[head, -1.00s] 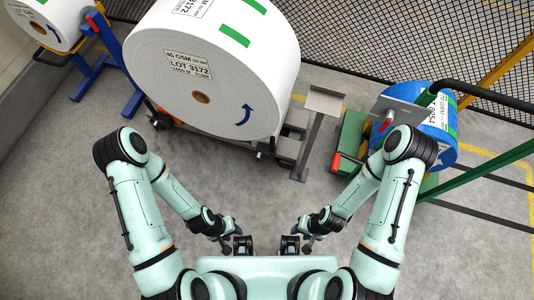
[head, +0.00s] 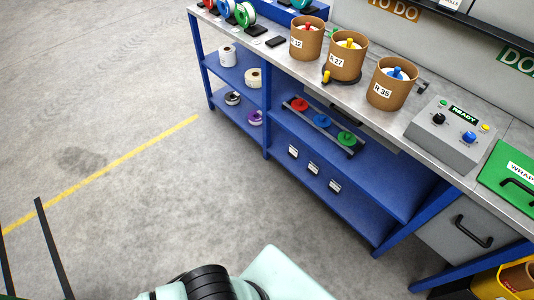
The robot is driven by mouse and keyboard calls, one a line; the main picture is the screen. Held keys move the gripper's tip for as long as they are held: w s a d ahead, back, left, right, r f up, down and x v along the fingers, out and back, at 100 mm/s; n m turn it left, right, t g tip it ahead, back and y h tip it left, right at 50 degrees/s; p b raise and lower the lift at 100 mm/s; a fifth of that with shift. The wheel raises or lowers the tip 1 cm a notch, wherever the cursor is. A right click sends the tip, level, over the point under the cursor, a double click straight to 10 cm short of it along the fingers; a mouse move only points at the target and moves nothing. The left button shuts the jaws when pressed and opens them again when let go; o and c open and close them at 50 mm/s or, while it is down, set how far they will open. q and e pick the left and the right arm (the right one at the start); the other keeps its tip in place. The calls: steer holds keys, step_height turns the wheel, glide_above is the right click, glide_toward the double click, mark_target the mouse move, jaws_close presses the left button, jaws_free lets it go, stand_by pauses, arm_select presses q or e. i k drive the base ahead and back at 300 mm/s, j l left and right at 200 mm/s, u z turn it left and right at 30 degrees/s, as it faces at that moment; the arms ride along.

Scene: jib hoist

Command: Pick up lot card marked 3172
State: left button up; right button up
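No card that I can read as 3172 shows now. Three small black-and-white labelled pieces, possibly cards, stand in a row on the lower blue shelf: a left one (head: 293,152), a middle one (head: 313,168) and a right one (head: 335,186). Their print is too small to read. A partly cut-off white sheet (head: 451,4) is on the board at the top right, next to the "TO DO" sign (head: 395,8).
A blue-framed bench (head: 385,125) runs diagonally, carrying brown tubs marked 12 (head: 306,42), 27 (head: 345,61) and 35 (head: 388,88), a control box (head: 448,133) and a green case (head: 509,178). Colored spools sit on its shelves. The floor at left is clear, with a yellow line (head: 120,161).

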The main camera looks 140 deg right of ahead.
mark_target(293, 152)
steer(key=z, duration=4.95)
steer(key=i+j+z, duration=0.1)
steer(key=i+j, duration=0.2)
steer(key=i+j+z, duration=0.1)
steer(key=i+j, duration=0.15)
steer(key=i+j+z, duration=0.1)
steer(key=i+j, duration=0.2)
steer(key=j, duration=0.2)
steer(key=i+j+z, duration=0.25)
steer(key=i+j, duration=0.2)
steer(key=j, duration=0.35)
steer(key=i+j+z, duration=0.1)
steer(key=i+j, duration=0.15)
steer(key=j, duration=0.15)
steer(key=i+j+z, duration=0.1)
steer(key=j, duration=0.35)
steer(key=i+j+z, duration=0.1)
steer(key=i+j, duration=0.2)
steer(key=j, duration=0.2)
steer(key=i+j+z, duration=0.2)
steer(key=i+j, duration=0.45)
steer(key=i, duration=0.1)
